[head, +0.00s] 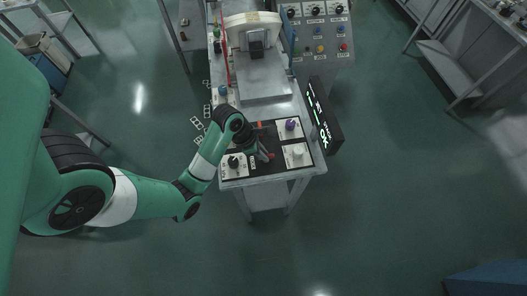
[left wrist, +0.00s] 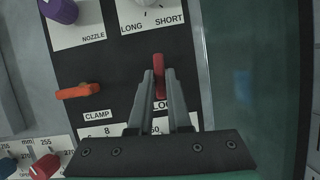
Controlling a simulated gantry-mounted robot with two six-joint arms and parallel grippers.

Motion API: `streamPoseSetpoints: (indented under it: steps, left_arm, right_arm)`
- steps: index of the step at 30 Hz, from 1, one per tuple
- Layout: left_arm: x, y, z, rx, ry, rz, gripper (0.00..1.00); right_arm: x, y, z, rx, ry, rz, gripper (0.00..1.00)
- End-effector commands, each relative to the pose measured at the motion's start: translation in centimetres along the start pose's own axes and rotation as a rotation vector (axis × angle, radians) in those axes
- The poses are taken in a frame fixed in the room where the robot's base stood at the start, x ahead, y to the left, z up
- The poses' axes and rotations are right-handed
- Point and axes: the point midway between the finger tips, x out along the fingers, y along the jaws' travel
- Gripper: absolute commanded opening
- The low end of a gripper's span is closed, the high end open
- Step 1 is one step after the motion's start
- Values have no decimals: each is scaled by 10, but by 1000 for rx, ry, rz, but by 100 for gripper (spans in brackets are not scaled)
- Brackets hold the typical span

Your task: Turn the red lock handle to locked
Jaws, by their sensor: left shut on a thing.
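The red lock handle (left wrist: 159,64) stands out between my left gripper's fingertips (left wrist: 160,78) in the left wrist view. It points up the picture, and the fingers are shut on its lower part. The label below it is mostly covered by the fingers; only "LO" shows. In the head view my left gripper (head: 264,153) reaches down over the black control panel (head: 268,167) from the left, and the handle is largely hidden there. My right gripper is not in view.
An orange clamp handle (left wrist: 78,91) lies left of the lock handle, apart from my fingers. A purple nozzle knob (left wrist: 60,10) and a white long/short knob (left wrist: 146,2) are above. A lit display box (head: 320,118) stands right of the panel. Open floor lies below the machine.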

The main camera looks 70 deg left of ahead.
Motion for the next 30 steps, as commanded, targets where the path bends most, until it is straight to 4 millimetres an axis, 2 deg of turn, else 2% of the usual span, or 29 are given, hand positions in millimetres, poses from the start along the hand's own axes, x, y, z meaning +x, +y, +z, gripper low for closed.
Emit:
streamPoseSetpoints:
  steps: [6,15,30]
  left_arm:
    - [-6,2,2,138,3,-61,0]
    - [-4,4,2,397,2,-169,0]
    - [0,7,4,839,0,-350,0]
  right_arm:
    - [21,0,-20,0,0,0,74]
    - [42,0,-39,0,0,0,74]
    - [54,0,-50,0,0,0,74]
